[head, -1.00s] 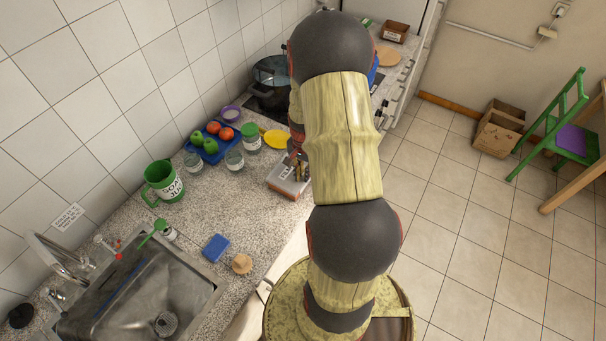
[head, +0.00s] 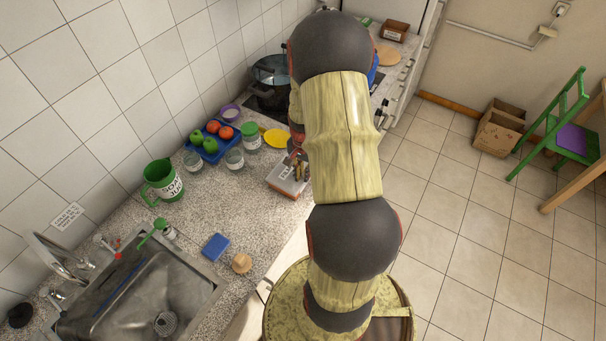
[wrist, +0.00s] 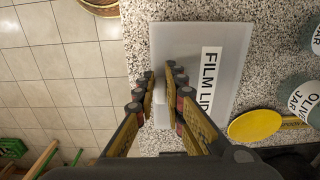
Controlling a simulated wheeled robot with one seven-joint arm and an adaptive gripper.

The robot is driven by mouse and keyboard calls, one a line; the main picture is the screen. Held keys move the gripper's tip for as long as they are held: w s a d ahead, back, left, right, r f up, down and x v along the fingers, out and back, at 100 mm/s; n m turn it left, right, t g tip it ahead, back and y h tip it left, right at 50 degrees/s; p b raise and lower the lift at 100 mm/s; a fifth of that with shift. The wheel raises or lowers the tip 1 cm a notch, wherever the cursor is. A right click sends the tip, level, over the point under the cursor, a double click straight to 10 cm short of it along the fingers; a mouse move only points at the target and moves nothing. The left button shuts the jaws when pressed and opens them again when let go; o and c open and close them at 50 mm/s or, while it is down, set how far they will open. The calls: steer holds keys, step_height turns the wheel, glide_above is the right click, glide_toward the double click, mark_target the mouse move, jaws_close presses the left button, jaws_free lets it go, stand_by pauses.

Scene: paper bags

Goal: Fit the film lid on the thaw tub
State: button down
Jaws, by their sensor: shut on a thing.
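The film lid (wrist: 205,50) is a flat, pale translucent rectangle with a white label reading "FILM LID" in the wrist view. In the head view it shows as a pale top (head: 285,181) at the counter's front edge, partly behind my arm. My gripper (wrist: 161,76) is shut on the film lid, its fingers meeting a small pale part near the lid's left side. In the head view my gripper (head: 298,156) is mostly hidden by my arm. I cannot make out the thaw tub separately; whether it is under the lid is not clear.
A yellow disc (head: 277,138), jars (head: 251,137) and a blue tray (head: 210,149) of fruit stand behind the lid. A pot (head: 271,88) is farther along. A green mug (head: 162,184), blue sponge (head: 216,247) and sink (head: 140,295) lie nearer. Counter between mug and lid is clear.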

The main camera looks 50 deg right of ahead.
steer(key=c, duration=1.8)
jaws_free()
steer(key=shift+o, duration=0.3)
steer(key=o, duration=0.4)
steer(key=shift+c, duration=0.2)
steer(key=shift+o, duration=0.4)
steer(key=shift+r, duration=0.1)
steer(key=shift+r+p, duration=2.25)
steer(key=shift+r, duration=1.15)
